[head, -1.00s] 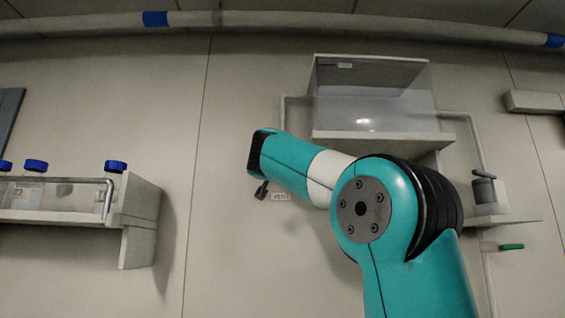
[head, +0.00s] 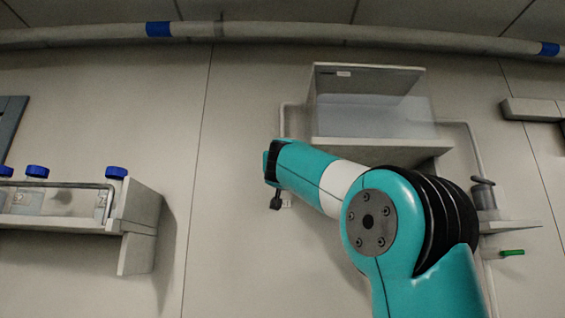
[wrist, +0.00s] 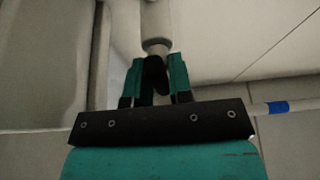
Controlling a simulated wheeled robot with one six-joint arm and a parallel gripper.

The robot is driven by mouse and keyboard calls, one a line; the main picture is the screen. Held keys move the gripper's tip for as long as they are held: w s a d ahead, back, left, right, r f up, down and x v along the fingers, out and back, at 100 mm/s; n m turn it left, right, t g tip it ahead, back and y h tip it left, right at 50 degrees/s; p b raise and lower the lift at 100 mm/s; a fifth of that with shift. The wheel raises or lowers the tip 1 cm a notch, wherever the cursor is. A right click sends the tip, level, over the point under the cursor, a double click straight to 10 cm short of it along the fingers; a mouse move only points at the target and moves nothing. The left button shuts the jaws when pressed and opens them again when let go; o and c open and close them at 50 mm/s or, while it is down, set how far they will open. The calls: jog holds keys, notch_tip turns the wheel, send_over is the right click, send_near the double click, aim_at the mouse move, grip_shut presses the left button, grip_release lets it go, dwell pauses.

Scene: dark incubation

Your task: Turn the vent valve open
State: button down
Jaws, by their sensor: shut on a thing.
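The vent valve shows in the wrist view as a black handle (wrist: 156,76) below a pale cylindrical body (wrist: 155,24). My gripper (wrist: 158,70) is shut on this handle, with one teal finger on each side of it. In the head view, my wrist and arm hide the valve from sight, and the fingers cannot be made out. A small pale label (head: 287,203) on the wall shows only partly beside my wrist. How far the handle is turned cannot be told.
A clear tank (head: 370,115) stands on a wall shelf behind my arm. A green-handled fitting (head: 512,252) is at the right, below a grey canister (head: 484,197). A rack (head: 140,225) with blue-capped bottles (head: 116,173) is at the left. The wall between is clear.

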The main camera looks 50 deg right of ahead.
jog(key=shift+r, duration=0.1)
jog(key=c, duration=1.1)
grip_release()
jog(key=shift+b+v, duration=4.55)
jog(key=shift+v, duration=4.15)
